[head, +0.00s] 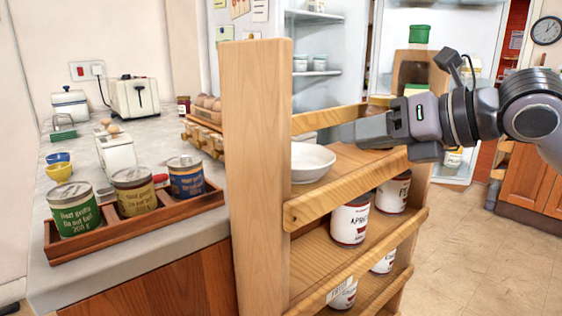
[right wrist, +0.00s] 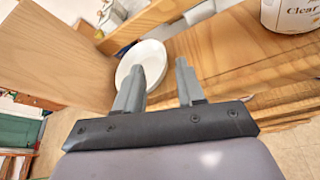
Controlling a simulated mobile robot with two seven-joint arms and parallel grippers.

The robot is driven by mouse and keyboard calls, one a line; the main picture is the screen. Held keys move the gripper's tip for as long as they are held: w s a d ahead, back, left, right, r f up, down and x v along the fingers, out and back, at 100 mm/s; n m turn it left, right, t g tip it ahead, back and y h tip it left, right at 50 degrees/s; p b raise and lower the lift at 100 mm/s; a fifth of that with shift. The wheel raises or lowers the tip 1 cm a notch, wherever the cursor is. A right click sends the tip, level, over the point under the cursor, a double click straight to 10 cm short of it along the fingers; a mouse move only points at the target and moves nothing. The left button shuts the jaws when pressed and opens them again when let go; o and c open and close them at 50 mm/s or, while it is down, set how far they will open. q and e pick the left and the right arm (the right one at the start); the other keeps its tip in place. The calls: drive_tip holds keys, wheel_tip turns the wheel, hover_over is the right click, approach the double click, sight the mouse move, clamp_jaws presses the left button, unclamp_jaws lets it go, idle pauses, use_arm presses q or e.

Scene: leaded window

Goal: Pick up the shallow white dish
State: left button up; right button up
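The shallow white dish (head: 311,162) sits on the top board of the wooden shelf unit, just right of its tall upright panel. It also shows in the right wrist view (right wrist: 147,60), beyond the left finger, which overlaps its edge in the picture. My right gripper (head: 345,132) reaches in from the right above the shelf's front rail, close to the dish. In the right wrist view its two fingers (right wrist: 163,75) are apart with nothing between them. My left gripper is in neither view.
The wooden upright (head: 257,180) and front rail (head: 345,188) border the dish. Labelled jars (head: 350,220) stand on the lower shelf. A counter at left holds a tray of cans (head: 135,192) and a toaster (head: 134,97). Open floor (head: 465,250) lies at right.

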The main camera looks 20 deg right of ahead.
sight(315, 149)
drive_tip(key=shift+x, duration=0.85)
drive_tip(key=shift+f+x, duration=0.15)
drive_tip(key=shift+x, duration=1.2)
drive_tip(key=shift+f+x, duration=0.15)
drive_tip(key=shift+x, duration=1.2)
drive_tip(key=shift+s+d, duration=0.1)
drive_tip(key=shift+d, duration=0.05)
clamp_jaws()
